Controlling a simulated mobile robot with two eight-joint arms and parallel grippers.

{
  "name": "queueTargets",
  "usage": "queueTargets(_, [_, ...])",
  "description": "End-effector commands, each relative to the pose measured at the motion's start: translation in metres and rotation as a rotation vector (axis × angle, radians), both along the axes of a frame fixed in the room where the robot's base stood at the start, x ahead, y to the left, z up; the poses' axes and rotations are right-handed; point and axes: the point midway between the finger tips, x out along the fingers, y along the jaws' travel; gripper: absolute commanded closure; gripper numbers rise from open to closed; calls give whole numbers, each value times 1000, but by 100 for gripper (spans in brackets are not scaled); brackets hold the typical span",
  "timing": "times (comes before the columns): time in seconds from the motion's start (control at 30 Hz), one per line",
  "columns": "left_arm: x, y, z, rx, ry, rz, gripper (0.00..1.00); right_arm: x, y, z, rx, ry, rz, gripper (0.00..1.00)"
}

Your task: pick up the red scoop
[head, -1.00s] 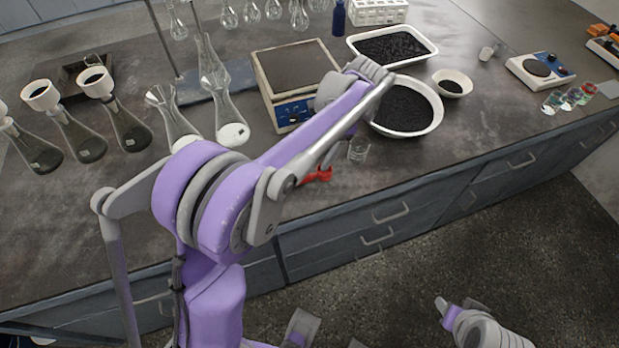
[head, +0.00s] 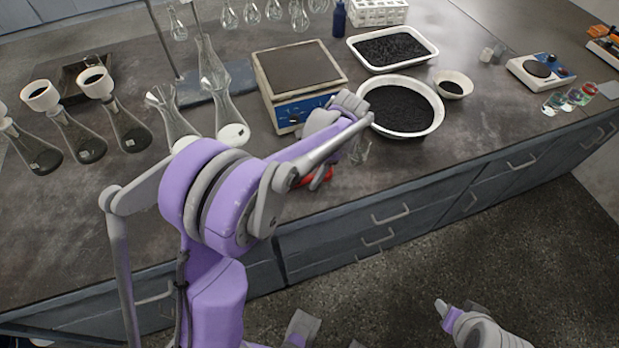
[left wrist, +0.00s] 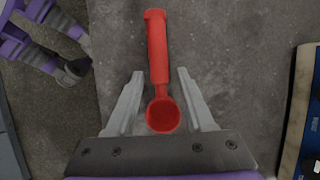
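The red scoop (left wrist: 158,65) lies on the bench in the left wrist view, its round bowl toward my gripper and its handle pointing away. My left gripper (left wrist: 160,76) is open, with one finger on each side of the scoop. Both fingers look apart from it. In the head view the scoop (head: 315,177) shows only in part, behind my left arm near the bench's front edge. My right gripper (head: 441,307) is low at the bottom right, over the floor and away from the scoop. Its finger gap is not clear.
A balance (head: 268,84), a round bowl of black grains (head: 438,122) and a white tray (head: 433,50) stand behind the left arm. A small glass beaker (head: 361,152) is close right of the gripper. Several flasks (head: 75,140) stand at left.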

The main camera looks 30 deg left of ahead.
Motion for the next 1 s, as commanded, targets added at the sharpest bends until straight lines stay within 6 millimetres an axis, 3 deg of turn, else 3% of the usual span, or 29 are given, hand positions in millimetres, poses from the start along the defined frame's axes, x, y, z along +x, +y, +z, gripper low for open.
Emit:
queueTargets(0.03, [0, 0, 0, 0, 0, 0, 58, 0, 0, 0, 0, 0, 0, 50])
queueTargets(0.27, [0, 0, 0, 0, 0, 0, 99, 0, 0, 0, 0, 0, 0, 50])
queueTargets(0.73, [0, 0, 6, 0, 0, 0, 100, 0, 0, 0, 0, 0, 0, 50])
queueTargets(1.0, [0, 0, 55, 0, 0, 0, 100, 1, 0, 4, 0, -2, 0, 50])
